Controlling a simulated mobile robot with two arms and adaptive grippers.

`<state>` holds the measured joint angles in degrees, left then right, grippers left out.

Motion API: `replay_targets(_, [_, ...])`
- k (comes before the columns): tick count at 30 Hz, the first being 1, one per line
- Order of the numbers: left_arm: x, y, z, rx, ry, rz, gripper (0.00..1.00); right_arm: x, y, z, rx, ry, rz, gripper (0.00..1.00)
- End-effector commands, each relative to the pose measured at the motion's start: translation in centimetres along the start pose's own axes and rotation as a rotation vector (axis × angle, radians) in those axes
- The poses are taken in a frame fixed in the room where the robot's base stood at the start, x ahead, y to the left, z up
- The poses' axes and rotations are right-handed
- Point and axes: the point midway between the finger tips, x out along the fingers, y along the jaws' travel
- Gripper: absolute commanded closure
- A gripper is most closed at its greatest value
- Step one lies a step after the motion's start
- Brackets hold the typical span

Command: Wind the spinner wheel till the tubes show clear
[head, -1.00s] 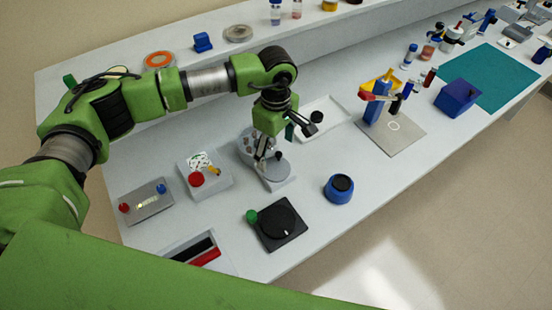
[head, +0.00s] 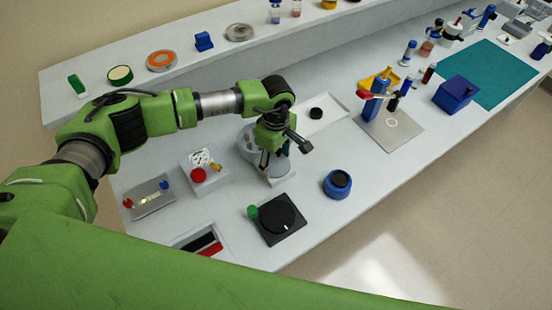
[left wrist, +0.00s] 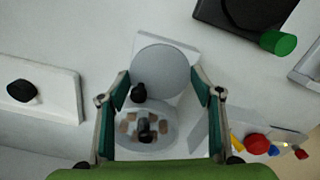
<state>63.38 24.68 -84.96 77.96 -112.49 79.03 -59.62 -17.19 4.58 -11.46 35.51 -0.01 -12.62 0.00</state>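A small white device with a round grey plate and a pale round drum (head: 247,144) stands on the bench below my left gripper. In the left wrist view the drum (left wrist: 165,137) holds several brownish tube tops around a dark hub, and a black knob stands at its edge. The grey plate (left wrist: 162,70) lies beyond it. My left gripper (left wrist: 160,82) is open, its two green-padded fingers apart on either side of the device; it also shows in the head view (head: 270,156). It appears to hold nothing. A black square unit with a black disc (head: 276,219) and green knob (head: 252,212) sits nearer. My right gripper is out of view.
A white box with a red button (head: 198,175) stands left of the device. A blue and yellow stand (head: 377,98) is farther right. Bare bench lies between the blue jar and the stand.

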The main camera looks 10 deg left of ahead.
Motion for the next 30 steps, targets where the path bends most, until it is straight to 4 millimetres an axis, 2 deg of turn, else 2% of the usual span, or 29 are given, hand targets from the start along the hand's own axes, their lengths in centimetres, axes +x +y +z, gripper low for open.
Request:
replay_targets(5, [0.1,0.0,0.0,0.008,0.0,0.001,0.62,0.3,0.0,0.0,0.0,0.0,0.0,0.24])
replay_targets(11, [0.4,0.0,-0.1,0.067,0.002,0.002,0.62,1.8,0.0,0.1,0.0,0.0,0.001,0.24])
replay_targets(17, [0.7,0.1,-0.1,0.202,0.003,0.003,0.62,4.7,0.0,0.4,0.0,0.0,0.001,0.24])
replay_targets(30, [0.8,0.1,-0.1,0.613,0.003,0.003,0.62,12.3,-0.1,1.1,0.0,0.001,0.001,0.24])
